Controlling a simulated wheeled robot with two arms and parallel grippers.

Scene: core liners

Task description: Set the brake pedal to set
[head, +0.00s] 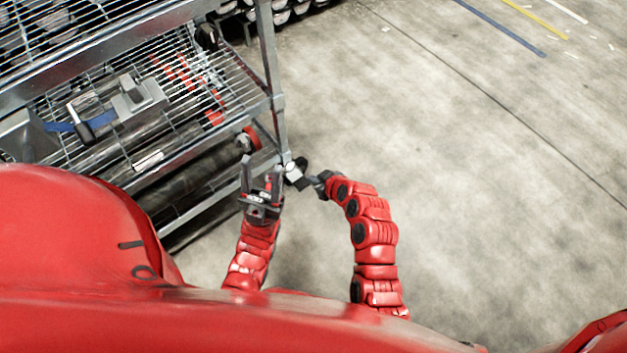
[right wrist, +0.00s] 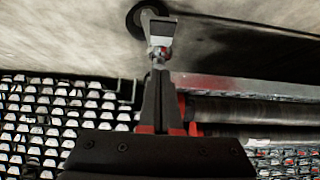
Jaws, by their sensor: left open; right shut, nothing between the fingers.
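A caster with a brake pedal (head: 294,171) sits at the foot of the rack's corner post. In the right wrist view the pedal (right wrist: 161,30) is a grey tab with a little red below it, in front of a dark wheel (right wrist: 134,20). My right gripper (head: 308,182) is shut and empty beside the caster. In its wrist view its fingertips (right wrist: 158,72) point at the pedal and look very close; I cannot tell if they touch. My left gripper (head: 261,172) is open and empty, left of the caster. Whether the pedal is up or down is unclear.
A metal wire rack (head: 274,60) fills the upper left, with a grey device and blue strap (head: 85,125) on its shelf. A red-ended dark roller (head: 250,140) lies near my left gripper. The concrete floor (head: 470,170) to the right is clear.

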